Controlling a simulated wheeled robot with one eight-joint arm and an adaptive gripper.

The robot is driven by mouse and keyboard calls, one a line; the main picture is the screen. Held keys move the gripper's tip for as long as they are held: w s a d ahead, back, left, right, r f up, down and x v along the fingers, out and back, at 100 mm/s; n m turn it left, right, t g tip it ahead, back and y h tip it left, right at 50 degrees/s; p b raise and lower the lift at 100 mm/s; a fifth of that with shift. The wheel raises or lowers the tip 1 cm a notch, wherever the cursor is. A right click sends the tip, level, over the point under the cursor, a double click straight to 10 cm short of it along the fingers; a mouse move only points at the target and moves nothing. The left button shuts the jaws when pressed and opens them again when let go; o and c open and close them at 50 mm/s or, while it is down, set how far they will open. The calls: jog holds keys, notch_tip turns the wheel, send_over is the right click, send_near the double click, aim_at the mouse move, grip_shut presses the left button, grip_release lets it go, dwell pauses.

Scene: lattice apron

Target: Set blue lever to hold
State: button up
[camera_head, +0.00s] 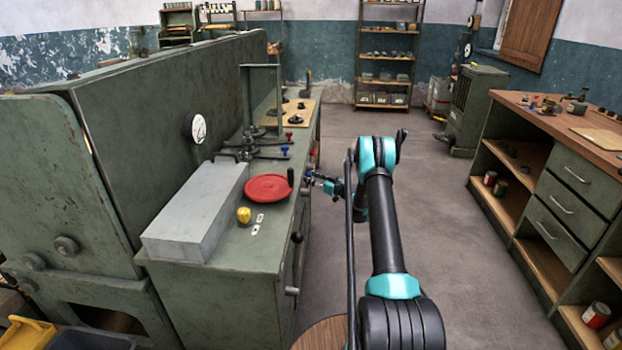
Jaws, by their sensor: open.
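A blue-knobbed lever (285,151) sticks out to the right from dark fittings on the green bench top. A red-knobbed lever (289,136) is just behind it. Another small blue piece (308,173) shows at the bench's right edge, by my fingertips; it is too small to tell whether it is a lever knob. My gripper (315,179) is open and points left at the bench's front edge, below and right of the blue-knobbed lever. I cannot tell whether it touches anything. No hold marking can be read.
The green bench (235,250) carries a red round plate (268,188), a grey block (195,212), a yellow knob (244,215) and small white plates (260,218). A white dial (198,128) is on the panel behind. A wooden-topped cabinet (575,125) stands right; the floor between is clear.

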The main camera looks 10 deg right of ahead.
jog(key=shift+c, duration=0.5)
grip_shut()
